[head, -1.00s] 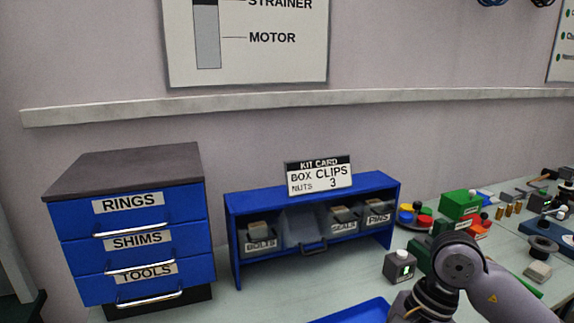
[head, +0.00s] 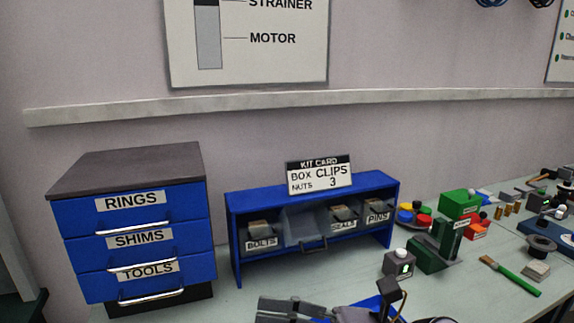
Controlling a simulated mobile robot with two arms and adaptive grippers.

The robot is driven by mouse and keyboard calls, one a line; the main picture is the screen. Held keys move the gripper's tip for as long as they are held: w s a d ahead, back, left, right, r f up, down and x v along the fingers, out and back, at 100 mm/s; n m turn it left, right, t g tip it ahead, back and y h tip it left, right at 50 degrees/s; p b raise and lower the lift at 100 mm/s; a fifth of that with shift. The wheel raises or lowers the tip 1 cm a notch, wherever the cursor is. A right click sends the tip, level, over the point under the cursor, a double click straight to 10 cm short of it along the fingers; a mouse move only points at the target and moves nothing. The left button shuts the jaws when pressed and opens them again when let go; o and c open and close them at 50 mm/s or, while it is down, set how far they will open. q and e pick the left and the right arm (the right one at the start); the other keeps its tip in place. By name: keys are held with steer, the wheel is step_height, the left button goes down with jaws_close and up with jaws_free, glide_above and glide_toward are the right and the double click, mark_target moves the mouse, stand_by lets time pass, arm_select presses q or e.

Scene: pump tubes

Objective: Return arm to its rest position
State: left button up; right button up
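The parts are cut off by the frame, so I cannot tell whether the fingers are open or shut. I see no held object. My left gripper is not in view.
A blue tray (head: 372,305) lies under the gripper parts. Behind stand a blue bin shelf (head: 233,233) and closed drawers (head: 135,238). A grey block (head: 398,264), green stand (head: 428,255) and green-handled brush (head: 512,277) lie right.

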steer(key=w+d+r+m+t+h, duration=0.1)
steer(key=w+d+m+t+h, duration=0.3)
steer(key=m+t, duration=0.75)
steer(key=w+d+r+m+t+h, duration=0.1)
steer(key=w+d+m+t+h, duration=0.1)
steer(key=w+d+m+t, duration=0.9)
steer(key=s+d+f+m+g+h, duration=0.3)
steer(key=f+m+h, duration=0.4)
steer(key=f+m, duration=0.3)
steer(key=s+d+f+m+g+h, duration=0.2)
steer(key=d+f+m+g+h, duration=0.1)
steer(key=f+m+h, duration=0.55)
steer(key=s+f+m+g+y, duration=0.2)
steer(key=s+f+m+g, duration=0.5)
steer(key=s+f+g, duration=1)
steer(key=s+f+t, duration=0.2)
steer(key=s+f, duration=0.1)
steer(key=f, duration=1.1)
steer(key=s+f+t, duration=0.1)
steer(key=s+f, duration=0.2)
steer(key=f, duration=1.1)
steer(key=s+d+f, duration=0.2)
steer(key=s+f, duration=0.6)
steer(key=s+d+f+g, duration=0.1)
steer(key=s+d+f, duration=0.1)
steer(key=s+f, duration=0.6)
steer(key=shift+s+f+h, duration=0.3)
steer(key=shift+s+h, duration=0.05)
steer(key=shift+s, duration=0.25)
